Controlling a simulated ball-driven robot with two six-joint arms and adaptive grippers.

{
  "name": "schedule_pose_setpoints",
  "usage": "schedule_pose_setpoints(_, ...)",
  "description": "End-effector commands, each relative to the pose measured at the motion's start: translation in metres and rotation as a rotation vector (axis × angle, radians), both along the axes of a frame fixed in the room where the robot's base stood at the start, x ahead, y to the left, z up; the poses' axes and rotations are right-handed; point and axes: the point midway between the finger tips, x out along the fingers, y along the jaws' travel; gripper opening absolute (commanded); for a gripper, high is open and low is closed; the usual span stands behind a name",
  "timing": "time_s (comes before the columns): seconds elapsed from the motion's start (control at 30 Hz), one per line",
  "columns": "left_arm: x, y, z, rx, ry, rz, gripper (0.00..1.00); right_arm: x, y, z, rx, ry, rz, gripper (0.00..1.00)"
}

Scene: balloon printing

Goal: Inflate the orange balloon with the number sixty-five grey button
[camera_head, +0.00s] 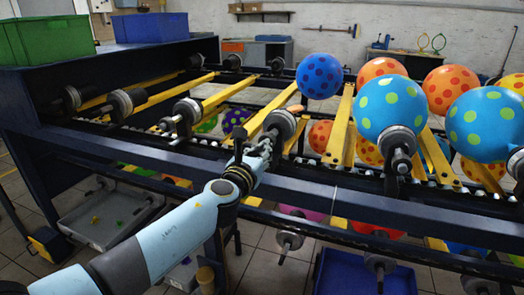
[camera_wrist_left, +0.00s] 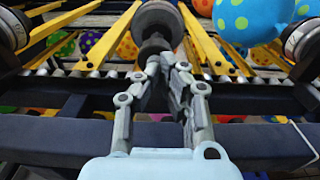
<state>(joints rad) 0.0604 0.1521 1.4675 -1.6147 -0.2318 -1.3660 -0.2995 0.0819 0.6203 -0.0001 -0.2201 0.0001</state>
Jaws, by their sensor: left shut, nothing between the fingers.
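A small, limp orange balloon (camera_head: 294,108) sits at the far end of a grey round nozzle unit (camera_head: 281,124) in the middle of the rack. The same unit shows in the left wrist view (camera_wrist_left: 158,18), with a dark knob (camera_wrist_left: 154,46) on its near end. My left gripper (camera_head: 266,143) is shut and empty, its fingertips (camera_wrist_left: 166,62) pointing at that knob from just in front. I cannot tell whether they touch it. My right gripper is not in view.
Inflated orange balloons with red dots (camera_head: 449,86) and blue ones (camera_head: 390,107) fill the rack's right side. Similar nozzle units (camera_head: 187,112) stand to the left. A dark blue front rail (camera_head: 330,198) runs below my gripper. Green (camera_head: 48,40) and blue (camera_head: 150,27) crates stand at left.

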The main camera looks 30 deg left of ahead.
Motion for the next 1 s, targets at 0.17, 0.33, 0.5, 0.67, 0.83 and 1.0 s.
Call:
schedule_pose_setpoints(0.17, 0.003, 0.001, 0.0, 0.0, -0.001, 0.0, 0.0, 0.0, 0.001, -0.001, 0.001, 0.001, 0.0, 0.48)
schedule_pose_setpoints(0.33, 0.021, 0.005, -0.001, 0.001, -0.001, 0.001, 0.0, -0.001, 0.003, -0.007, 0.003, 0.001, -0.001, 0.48)
schedule_pose_setpoints(0.5, 0.022, 0.005, 0.001, 0.002, -0.003, 0.0, 0.0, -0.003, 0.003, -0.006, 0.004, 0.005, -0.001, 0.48)
schedule_pose_setpoints(0.67, 0.023, 0.005, 0.002, 0.001, -0.004, 0.0, 0.0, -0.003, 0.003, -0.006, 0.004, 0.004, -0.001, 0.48)
schedule_pose_setpoints(0.83, 0.023, 0.005, 0.003, 0.001, -0.006, 0.0, 0.0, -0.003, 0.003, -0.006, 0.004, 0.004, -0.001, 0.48)
schedule_pose_setpoints(1.0, 0.023, 0.005, 0.004, 0.001, -0.006, 0.0, 0.0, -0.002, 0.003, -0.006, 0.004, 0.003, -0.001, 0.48)
